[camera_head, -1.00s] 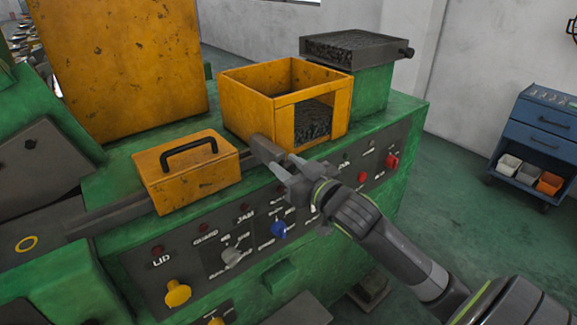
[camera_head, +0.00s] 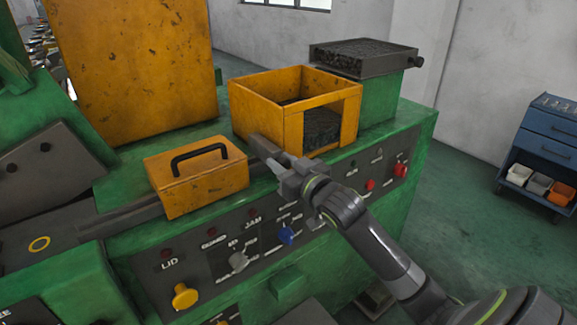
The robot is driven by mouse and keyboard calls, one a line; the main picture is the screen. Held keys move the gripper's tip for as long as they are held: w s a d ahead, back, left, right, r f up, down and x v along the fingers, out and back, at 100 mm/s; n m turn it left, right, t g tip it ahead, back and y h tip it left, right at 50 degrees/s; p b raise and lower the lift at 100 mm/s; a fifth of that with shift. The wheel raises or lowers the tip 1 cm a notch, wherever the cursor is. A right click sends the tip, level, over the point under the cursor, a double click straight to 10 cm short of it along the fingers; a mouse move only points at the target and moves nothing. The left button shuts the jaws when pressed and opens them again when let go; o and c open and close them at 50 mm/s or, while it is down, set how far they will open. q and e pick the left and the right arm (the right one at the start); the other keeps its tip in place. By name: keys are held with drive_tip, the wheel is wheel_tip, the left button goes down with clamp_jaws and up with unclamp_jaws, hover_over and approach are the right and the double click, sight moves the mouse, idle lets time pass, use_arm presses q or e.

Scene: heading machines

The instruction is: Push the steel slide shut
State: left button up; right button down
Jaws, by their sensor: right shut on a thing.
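The steel slide (camera_head: 264,148) is a dark grey bar at the front left of the orange open-topped box (camera_head: 266,100), on top of the green machine. A rectangular opening in the box's front shows dark small parts inside. My right gripper (camera_head: 278,167) comes in from the lower right, at the near end of the slide. Its fingers are shut on the end of the slide, though the gripper body hides part of the contact. My left gripper is not in view.
An orange cover with a black handle (camera_head: 198,178) sits left of the slide. The front panel (camera_head: 262,236) below has several knobs and buttons. A grey tray (camera_head: 366,58) stands behind right; a blue cabinet (camera_head: 545,140) stands at far right. The floor between is clear.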

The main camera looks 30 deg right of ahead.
drive_tip(key=shift+r, duration=0.15)
drive_tip(key=c, duration=1.3)
unclamp_jaws()
drive_tip(key=shift+c, duration=0.2)
drive_tip(key=shift+o, duration=1)
drive_tip(key=shift+w, duration=0.25)
drive_tip(key=shift+s, duration=0.1)
drive_tip(key=shift+s+f, duration=0.2)
drive_tip(key=shift+s, duration=0.3)
drive_tip(key=s+d, duration=0.1)
drive_tip(key=s, duration=1.5)
drive_tip(key=shift+d+p, duration=0.15)
drive_tip(key=shift+p, duration=0.3)
drive_tip(key=shift+s, duration=0.1)
